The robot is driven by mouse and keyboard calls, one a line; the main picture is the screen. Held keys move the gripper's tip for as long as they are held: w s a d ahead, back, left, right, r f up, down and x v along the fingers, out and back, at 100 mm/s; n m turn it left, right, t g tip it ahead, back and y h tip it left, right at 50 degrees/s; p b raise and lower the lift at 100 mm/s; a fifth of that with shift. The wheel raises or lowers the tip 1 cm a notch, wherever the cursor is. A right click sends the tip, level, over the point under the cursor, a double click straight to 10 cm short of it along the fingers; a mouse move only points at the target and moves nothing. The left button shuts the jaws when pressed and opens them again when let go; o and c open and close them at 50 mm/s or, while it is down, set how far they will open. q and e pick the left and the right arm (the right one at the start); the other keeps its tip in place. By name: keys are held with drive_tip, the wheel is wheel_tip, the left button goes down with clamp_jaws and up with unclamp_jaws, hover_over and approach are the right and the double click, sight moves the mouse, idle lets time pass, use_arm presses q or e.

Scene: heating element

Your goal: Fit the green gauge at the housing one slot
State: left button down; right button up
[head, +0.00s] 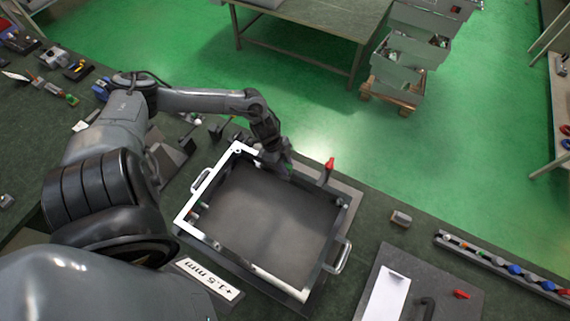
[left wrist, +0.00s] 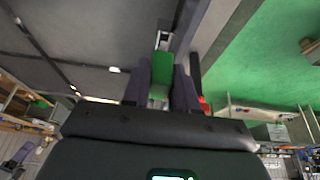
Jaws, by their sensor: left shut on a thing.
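The housing is a shallow rectangular frame (head: 205,184) with pale rims, a dark flat floor and two handles, on the green bench. My left gripper (head: 284,168) is at its far wall, near the top middle. In the left wrist view the gripper (left wrist: 161,82) is shut on the green gauge (left wrist: 161,72), a small block between its two dark fingers. The gauge's far end points toward a small pale fitting (left wrist: 163,40) beside the housing's wall. I cannot tell whether the gauge touches the slot. My right gripper is in neither view.
A red-topped clamp (head: 329,168) stands close right of my left gripper. A dark board with a white sheet (head: 389,294) and a rail of coloured parts (head: 500,263) are at the right.

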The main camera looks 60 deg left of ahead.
use_arm(q)
drive_tip(key=shift+f+b, duration=0.8)
drive_tip(key=shift+f, duration=0.7)
drive_tip(key=c, duration=0.8)
unclamp_jaws()
drive_tip(key=shift+r, duration=0.1)
drive_tip(key=shift+s+a+r, duration=0.1)
drive_tip(key=shift+a+r, duration=0.1)
drive_tip(key=shift+r, duration=0.2)
drive_tip(key=p+v, duration=0.3)
drive_tip(key=v, duration=0.7)
drive_tip(key=shift+p, duration=0.35)
drive_tip(key=shift+s+d+f, duration=0.1)
